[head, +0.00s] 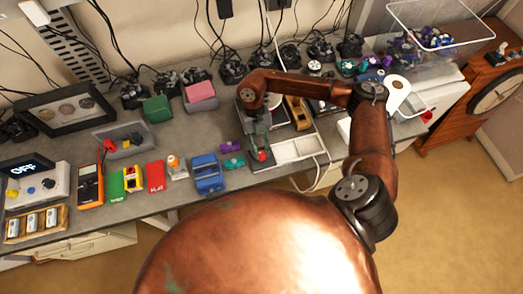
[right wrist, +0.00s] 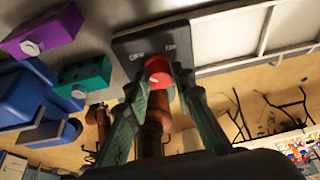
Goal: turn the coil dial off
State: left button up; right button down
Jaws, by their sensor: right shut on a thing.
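A red round dial (right wrist: 158,70) sits on a dark panel (right wrist: 125,42) with two small pale labels, too blurred to read surely. A light mark shows on the dial's lower left side. In the right wrist view the two green fingers of my right gripper (right wrist: 160,95) are shut on the dial, one on each side. In the head view my right gripper (head: 259,143) reaches down to the panel's front, and the red dial (head: 261,155) shows at its tips. My left gripper is not in view.
A white tray (head: 310,138) adjoins the panel on the right. Purple (head: 231,146) and teal (head: 236,163) blocks and a blue object (head: 207,180) lie close on its left. A multimeter (head: 90,186) and a box with an OFF display (head: 55,187) stand farther left.

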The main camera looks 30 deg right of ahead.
dwell(0.4)
jog(key=c, duration=1.7)
grip_release()
jog(key=shift+o, duration=0.2)
jog(key=v, duration=1.2)
